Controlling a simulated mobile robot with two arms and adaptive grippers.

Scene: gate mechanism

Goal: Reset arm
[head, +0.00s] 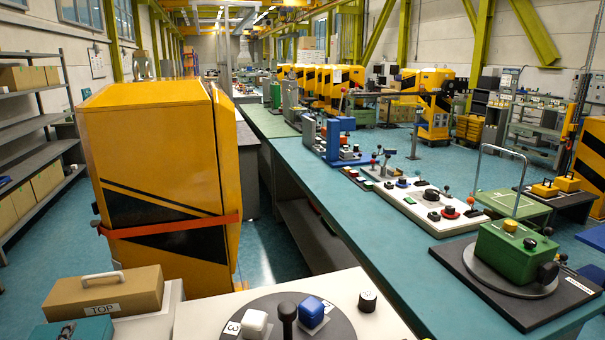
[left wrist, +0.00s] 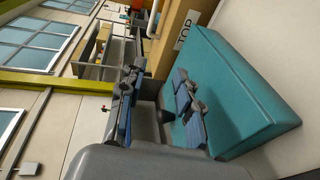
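My left gripper (left wrist: 156,102) shows only in the left wrist view. The same teal box (head: 75,331) shows at the bottom left of the head view, cut off by the frame edge. Behind it is a tan box with a handle and the label TOP (head: 105,294); it also shows in the left wrist view (left wrist: 172,40). My right gripper is in neither view.
A round dark plate (head: 262,325) with a white cube (head: 255,322), a blue cube (head: 312,308) and a black knob lever stands front centre. A yellow cabinet (head: 160,150) rises behind. The long teal bench (head: 385,255) carries a control panel and a green box on a turntable.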

